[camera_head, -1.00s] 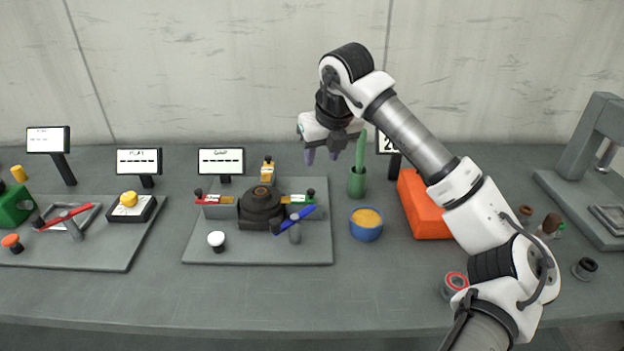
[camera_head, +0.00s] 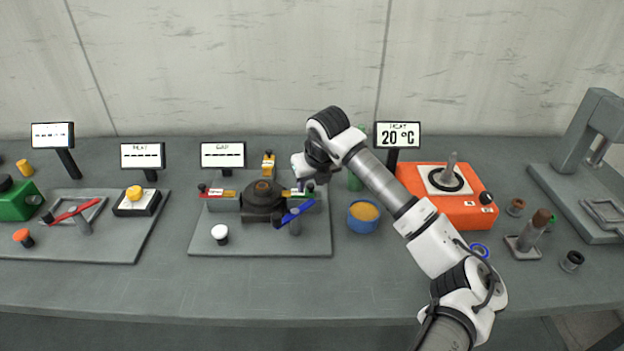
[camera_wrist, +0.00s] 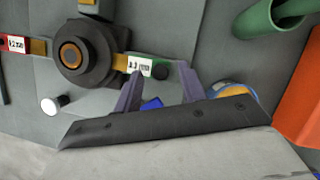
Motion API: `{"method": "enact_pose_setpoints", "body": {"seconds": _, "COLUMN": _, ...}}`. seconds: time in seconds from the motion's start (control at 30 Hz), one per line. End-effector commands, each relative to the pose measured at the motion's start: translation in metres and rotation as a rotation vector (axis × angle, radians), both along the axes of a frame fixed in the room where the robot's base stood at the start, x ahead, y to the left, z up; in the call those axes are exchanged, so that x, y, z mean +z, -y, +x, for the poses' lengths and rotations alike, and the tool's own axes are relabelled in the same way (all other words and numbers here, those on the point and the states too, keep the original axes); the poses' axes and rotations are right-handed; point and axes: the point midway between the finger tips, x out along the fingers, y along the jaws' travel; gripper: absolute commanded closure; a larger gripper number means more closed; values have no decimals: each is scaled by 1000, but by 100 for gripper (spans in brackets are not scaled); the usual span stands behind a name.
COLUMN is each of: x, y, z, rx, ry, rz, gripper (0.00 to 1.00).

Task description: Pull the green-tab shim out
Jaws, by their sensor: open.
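The green-tab shim (camera_wrist: 138,66) shows in the wrist view, with a white label and a dark knob at its right end. Its left end runs into the dark round jack body (camera_wrist: 85,55). In the head view the shim (camera_head: 297,191) is partly hidden by my arm, to the right of the jack body (camera_head: 262,198). My gripper (camera_wrist: 158,78) is open and empty. In the wrist view its two fingers appear at either side of the shim's knob end; I cannot tell whether they touch it. In the head view the fingers are mostly hidden.
The blue handle (camera_head: 296,213) lies just in front of the shim. A red-tab shim (camera_head: 216,193) and a yellow-tab shim (camera_head: 268,163) also sit at the jack. A green holder (camera_wrist: 262,20) and a blue bowl (camera_head: 363,217) stand to the right.

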Motion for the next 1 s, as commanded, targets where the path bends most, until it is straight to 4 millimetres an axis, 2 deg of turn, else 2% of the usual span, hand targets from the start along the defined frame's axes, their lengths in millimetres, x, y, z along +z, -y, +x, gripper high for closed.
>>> {"method": "enact_pose_setpoints", "body": {"seconds": 0.07, "x": 0, "y": 0, "z": 0, "rx": 0, "ry": 0, "rz": 0, "gripper": 59}}
{"method": "enact_pose_setpoints", "body": {"seconds": 0.3, "x": 0, "y": 0, "z": 0, "rx": 0, "ry": -1, "rz": 0, "gripper": 91}}
{"method": "enact_pose_setpoints", "body": {"seconds": 0.4, "x": 0, "y": 0, "z": 0, "rx": 0, "ry": -1, "rz": 0, "gripper": 100}}
{"method": "enact_pose_setpoints", "body": {"seconds": 0.67, "x": -1, "y": 3, "z": 0, "rx": -1, "ry": -1, "rz": -1, "gripper": 100}}
{"method": "enact_pose_setpoints", "body": {"seconds": 0.9, "x": -3, "y": 34, "z": 1, "rx": -6, "ry": 1, "rz": -3, "gripper": 100}}
{"method": "enact_pose_setpoints", "body": {"seconds": 1.0, "x": 0, "y": 40, "z": 0, "rx": -3, "ry": 1, "rz": -2, "gripper": 100}}
